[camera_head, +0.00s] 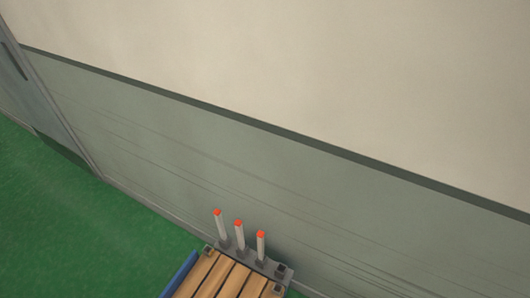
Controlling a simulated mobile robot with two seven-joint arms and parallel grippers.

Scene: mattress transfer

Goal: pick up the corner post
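Three light grey posts with orange-red tops stand upright in a row: a left post (221,228), a middle post (240,236) and a right post (261,247). They rise from a grey rack strip (248,259) at the far end of a slatted wooden surface. Which of them the task calls the corner post, I cannot tell. Neither of my grippers is in view.
The wooden slats (227,280) run out of the bottom edge, with a blue side rail (180,275) at their left. A two-tone wall (200,150) stands close behind the posts. A grey door (38,90) is at the left. Green floor (100,230) is clear there.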

